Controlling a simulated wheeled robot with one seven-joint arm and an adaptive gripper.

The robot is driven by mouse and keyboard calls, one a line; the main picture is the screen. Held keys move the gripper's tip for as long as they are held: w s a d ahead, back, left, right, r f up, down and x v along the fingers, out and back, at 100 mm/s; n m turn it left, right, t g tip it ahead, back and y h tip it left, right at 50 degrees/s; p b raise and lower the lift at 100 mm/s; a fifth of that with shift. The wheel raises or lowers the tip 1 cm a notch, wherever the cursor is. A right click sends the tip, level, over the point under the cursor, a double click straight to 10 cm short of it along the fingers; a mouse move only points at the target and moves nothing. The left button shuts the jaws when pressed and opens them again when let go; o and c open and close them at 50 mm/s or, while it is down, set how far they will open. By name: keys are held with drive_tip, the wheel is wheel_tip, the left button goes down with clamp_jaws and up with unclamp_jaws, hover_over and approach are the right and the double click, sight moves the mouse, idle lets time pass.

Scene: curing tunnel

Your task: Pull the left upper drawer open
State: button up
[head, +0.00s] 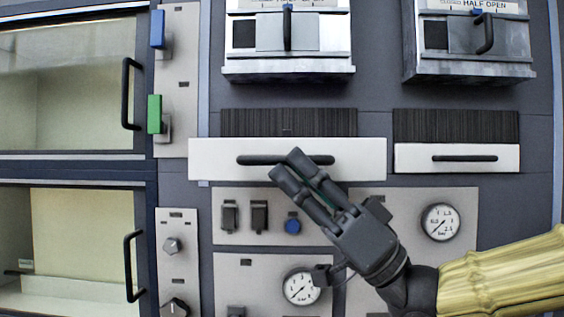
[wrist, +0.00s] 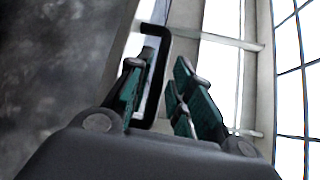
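The left upper drawer (head: 215,160) has a white front with a black horizontal bar handle (head: 250,160). Its front looks larger than the right drawer's and stands out from the panel. My gripper (head: 288,164) is at the handle's middle, one fingertip at its upper side and one below. In the wrist view the black handle (wrist: 155,80) runs between the fingers, close to the left finger, with a gap to the right one. The fingers look open around the bar. Exact contact is hard to tell, and my fingers hide part of the handle.
The right drawer (head: 410,158) lies flush with the panel. Metal hatches (head: 288,65) jut out above. Glass doors (head: 75,90) with black handles are at left.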

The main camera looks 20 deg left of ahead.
drive_tip(key=v, duration=0.8)
drive_tip(key=shift+d+f, duration=0.25)
drive_tip(key=shift+d, duration=0.05)
drive_tip(key=shift+d, duration=0.1)
